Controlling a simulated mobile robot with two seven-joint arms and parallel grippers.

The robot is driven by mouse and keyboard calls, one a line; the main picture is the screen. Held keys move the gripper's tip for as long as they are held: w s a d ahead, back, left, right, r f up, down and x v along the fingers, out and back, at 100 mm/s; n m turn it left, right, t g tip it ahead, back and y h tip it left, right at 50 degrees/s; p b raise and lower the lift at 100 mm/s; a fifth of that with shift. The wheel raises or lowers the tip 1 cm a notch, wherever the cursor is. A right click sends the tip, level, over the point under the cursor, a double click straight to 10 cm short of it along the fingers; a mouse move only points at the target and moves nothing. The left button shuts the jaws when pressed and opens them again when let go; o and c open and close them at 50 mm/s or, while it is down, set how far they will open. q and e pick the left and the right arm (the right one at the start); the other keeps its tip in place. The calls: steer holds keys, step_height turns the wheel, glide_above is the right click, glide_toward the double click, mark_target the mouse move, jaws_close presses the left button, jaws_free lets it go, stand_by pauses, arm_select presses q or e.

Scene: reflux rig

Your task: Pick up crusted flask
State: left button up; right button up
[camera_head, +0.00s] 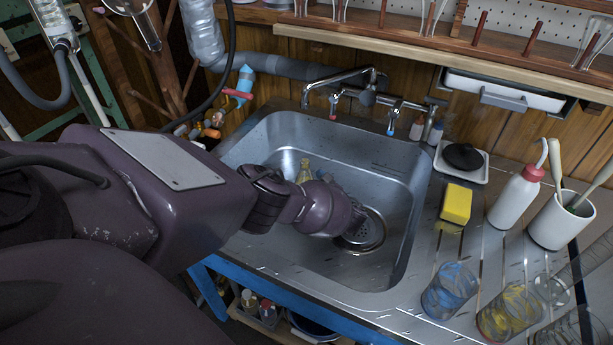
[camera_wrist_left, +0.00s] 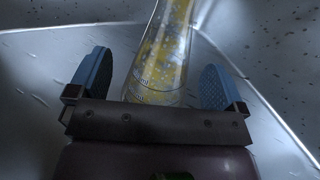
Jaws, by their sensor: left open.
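The crusted flask (camera_wrist_left: 162,55) is clear glass with yellow, speckled crust. In the left wrist view it stands between the two blue finger pads of my left gripper (camera_wrist_left: 156,70), with a gap on each side. In the head view a small yellowish part of the flask (camera_head: 304,171) shows inside the sink, just beyond my left wrist. My left gripper (camera_head: 322,180) reaches down into the sink and is open. My wrist hides most of its fingers and the flask's lower part there. My right gripper is not in view.
The steel sink (camera_head: 408,215) has walls close around my left gripper, a drain (camera_head: 372,240) and taps (camera_head: 345,88) behind. On the right counter are a yellow sponge (camera_head: 456,203), a wash bottle (camera_head: 515,197), a white cup (camera_head: 560,223) and stained beakers (camera_head: 449,290).

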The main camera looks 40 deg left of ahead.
arm_select(q)
steer(key=shift+w+a+r, duration=0.1)
steer(key=shift+a, duration=0.1)
steer(key=c, duration=1.5)
steer(key=shift+c, duration=0.2)
steer(key=shift+r, duration=0.15)
